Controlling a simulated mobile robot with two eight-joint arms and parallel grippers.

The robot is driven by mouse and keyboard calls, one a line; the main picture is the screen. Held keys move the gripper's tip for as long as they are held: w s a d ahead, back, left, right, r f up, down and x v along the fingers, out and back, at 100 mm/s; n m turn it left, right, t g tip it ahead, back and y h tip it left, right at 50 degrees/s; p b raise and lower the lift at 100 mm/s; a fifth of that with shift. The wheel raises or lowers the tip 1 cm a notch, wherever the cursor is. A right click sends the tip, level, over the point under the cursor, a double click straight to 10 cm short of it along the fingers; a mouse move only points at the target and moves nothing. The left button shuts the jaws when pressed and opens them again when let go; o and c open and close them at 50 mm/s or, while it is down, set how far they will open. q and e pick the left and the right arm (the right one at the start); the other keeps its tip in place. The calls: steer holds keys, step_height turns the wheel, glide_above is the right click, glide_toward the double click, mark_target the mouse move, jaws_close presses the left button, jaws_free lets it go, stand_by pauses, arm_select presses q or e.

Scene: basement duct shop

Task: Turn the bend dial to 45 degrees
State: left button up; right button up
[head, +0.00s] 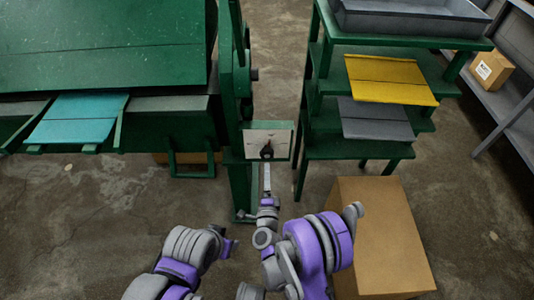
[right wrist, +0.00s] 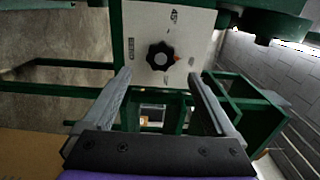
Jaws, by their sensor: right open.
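The bend dial is a black lobed knob (head: 267,152) on a pale plate (head: 282,139) fixed to the green machine's post. My right gripper (head: 267,182) is just below the plate in the head view. In the right wrist view its fingers (right wrist: 160,76) are open, apart and empty, with the knob between and beyond their tips. My left gripper (head: 230,246) shows only partly, low left of centre.
The green machine (head: 110,70) fills the left, with a teal sheet (head: 75,120) on its front. A green shelf rack (head: 350,148) with yellow (head: 390,80) and grey sheets stands to the right. A cardboard box (head: 385,230) is close to my right arm. Floor lies clear at left.

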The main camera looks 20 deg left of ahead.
mark_target(267, 156)
steer(key=x, duration=1)
steer(key=shift+w, duration=0.15)
steer(key=shift+c, duration=0.3)
steer(key=c, duration=1.3)
